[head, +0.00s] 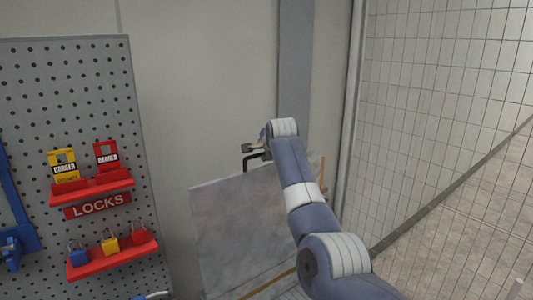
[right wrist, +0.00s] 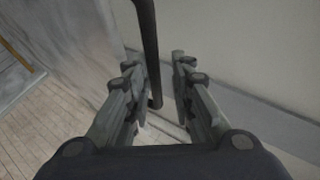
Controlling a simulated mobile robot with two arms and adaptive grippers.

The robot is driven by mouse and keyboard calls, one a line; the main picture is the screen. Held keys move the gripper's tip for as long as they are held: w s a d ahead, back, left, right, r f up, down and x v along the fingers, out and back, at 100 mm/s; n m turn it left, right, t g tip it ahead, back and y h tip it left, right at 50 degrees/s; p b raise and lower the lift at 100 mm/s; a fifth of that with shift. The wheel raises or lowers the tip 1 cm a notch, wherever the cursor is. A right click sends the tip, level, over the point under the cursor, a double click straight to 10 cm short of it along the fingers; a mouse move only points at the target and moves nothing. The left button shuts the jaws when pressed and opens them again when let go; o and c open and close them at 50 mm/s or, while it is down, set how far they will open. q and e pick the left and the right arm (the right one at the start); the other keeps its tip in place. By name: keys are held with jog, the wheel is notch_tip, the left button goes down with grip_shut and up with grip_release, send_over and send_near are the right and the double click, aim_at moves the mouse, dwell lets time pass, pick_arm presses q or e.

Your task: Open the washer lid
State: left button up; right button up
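A grey, mottled flat panel (head: 238,225), which looks like the washer lid, stands low in the middle of the head view. A black bar handle (head: 252,158) sticks up at its top edge. The handle also shows as a dark bar in the right wrist view (right wrist: 148,45). My right gripper (head: 256,148) is at the handle, partly hidden by my own arm. In the right wrist view its two fingers (right wrist: 160,75) are apart, with the bar running between them, nearer the left finger. My left gripper is not in view.
A pegboard (head: 75,110) with red lock racks (head: 110,255), padlocks and tags stands at the left. A plain wall (head: 200,90) is behind the panel. A wire mesh fence (head: 440,90) closes off the right side, with tiled floor (head: 470,230) beyond it.

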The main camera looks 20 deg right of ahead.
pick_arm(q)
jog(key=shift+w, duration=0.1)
pick_arm(e)
jog(key=shift+s+d, duration=0.1)
jog(key=shift+s, duration=0.05)
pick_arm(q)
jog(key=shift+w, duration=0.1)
pick_arm(e)
jog(key=v, duration=1.2)
dwell(0.4)
